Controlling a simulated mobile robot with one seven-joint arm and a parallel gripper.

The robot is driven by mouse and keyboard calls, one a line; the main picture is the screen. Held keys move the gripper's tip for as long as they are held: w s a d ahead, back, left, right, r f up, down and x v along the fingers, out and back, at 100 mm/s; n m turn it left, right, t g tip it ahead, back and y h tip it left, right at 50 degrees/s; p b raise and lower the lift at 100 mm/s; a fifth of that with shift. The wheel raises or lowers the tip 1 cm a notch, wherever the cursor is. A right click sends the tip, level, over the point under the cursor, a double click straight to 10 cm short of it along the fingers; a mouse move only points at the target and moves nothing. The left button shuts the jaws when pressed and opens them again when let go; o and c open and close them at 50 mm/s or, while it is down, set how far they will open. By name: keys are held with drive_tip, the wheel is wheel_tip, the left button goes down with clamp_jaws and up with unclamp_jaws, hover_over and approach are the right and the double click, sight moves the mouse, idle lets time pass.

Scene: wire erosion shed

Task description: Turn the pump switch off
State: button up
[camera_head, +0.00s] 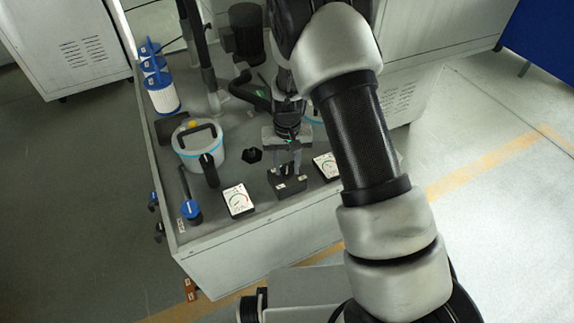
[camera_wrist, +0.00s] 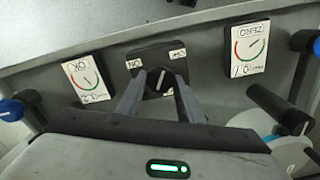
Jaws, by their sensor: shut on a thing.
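The pump switch is a dark box (camera_head: 291,187) at the front of the grey bench top, between two gauge cards. In the wrist view its box (camera_wrist: 149,54) carries a small white label on either side and a black knob (camera_wrist: 166,80) with a pale pointer line. The pointer stands close to upright in that view, tilted slightly. My gripper (camera_head: 287,172) reaches down onto the switch from above. In the wrist view its fingers (camera_wrist: 158,86) stand on either side of the knob, shut on it. The fingers hide the knob in the head view.
Gauge cards flank the switch, one to the left (camera_head: 238,201) and one to the right (camera_head: 326,166). A blue-handled valve (camera_head: 190,210) and a white lidded bucket (camera_head: 190,155) stand further left. Blue-and-white filter cartridges (camera_head: 162,95) line the back left edge. Floor is free around the bench.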

idle(0.4)
drive_tip(key=o, duration=1.1)
drive_tip(key=shift+c, duration=0.2)
drive_tip(key=shift+r, duration=0.15)
wheel_tip(320, 180, up, 17)
drive_tip(key=p, duration=0.2)
drive_tip(key=shift+p, duration=0.3)
drive_tip(key=shift+r, duration=0.15)
wheel_tip(320, 180, up, 9)
drive_tip(key=t, duration=0.1)
hover_over(287, 169)
drive_tip(key=s+d, duration=0.3)
drive_tip(key=s, duration=0.1)
drive_tip(key=s+d+r+t, duration=0.2)
drive_tip(key=s+d+r, duration=0.3)
drive_tip(key=s, duration=0.5)
drive_tip(key=s+d+r+t, duration=0.25)
drive_tip(key=s+r, duration=0.35)
drive_tip(key=s, duration=0.4)
wheel_tip(287, 169, up, 14)
drive_tip(key=p, duration=1.3)
